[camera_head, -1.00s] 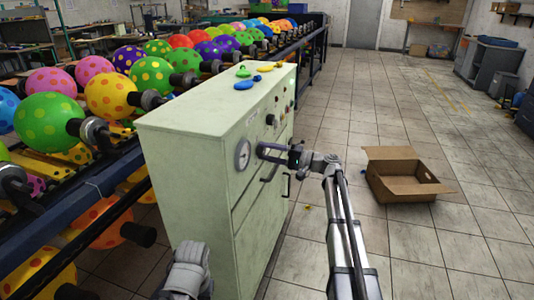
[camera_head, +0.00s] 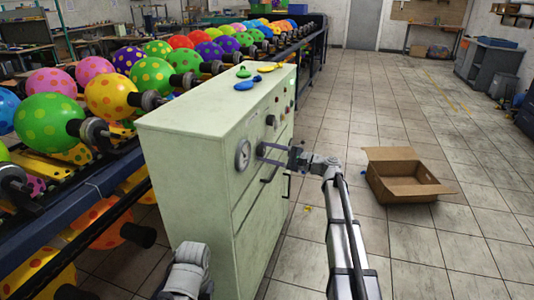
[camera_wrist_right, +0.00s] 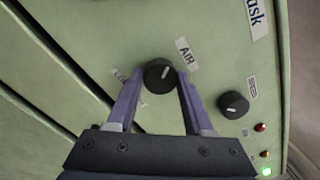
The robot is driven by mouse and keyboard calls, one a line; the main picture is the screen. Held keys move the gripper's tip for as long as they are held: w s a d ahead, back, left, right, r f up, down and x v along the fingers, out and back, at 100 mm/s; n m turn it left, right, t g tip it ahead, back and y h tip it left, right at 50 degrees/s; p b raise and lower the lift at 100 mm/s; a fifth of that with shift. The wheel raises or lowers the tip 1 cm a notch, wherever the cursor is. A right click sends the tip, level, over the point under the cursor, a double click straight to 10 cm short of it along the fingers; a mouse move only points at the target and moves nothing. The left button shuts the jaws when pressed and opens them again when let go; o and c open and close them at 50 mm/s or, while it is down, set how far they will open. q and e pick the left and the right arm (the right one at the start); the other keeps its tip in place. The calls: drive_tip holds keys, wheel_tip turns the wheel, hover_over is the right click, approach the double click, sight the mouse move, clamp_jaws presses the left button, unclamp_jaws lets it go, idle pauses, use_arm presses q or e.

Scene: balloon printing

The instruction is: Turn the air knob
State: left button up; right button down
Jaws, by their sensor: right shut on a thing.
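The black air knob (camera_wrist_right: 159,76) sits on the front of the pale green cabinet (camera_head: 200,120), with an "AIR" label beside it in the right wrist view. A white mark shows on its face. My right gripper (camera_wrist_right: 161,80) has one finger on each side of the knob and is shut on it. In the head view the right gripper (camera_head: 263,152) reaches the cabinet front from the right, beside the round gauge (camera_head: 243,154). My left gripper is out of view.
Another black knob (camera_wrist_right: 233,105) and red and green lights lie right of the air knob. Limp balloons (camera_head: 244,85) lie on the cabinet top. An open cardboard box (camera_head: 405,182) stands on the floor at right. A rack of dotted balloons (camera_head: 110,95) runs along the left.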

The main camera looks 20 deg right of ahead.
idle(0.5)
drive_tip(key=shift+c, duration=1.4)
unclamp_jaws()
drive_tip(key=v, duration=0.7)
drive_tip(key=shift+s+d, duration=0.25)
drive_tip(key=shift+d, duration=0.1)
drive_tip(key=shift+d, duration=0.1)
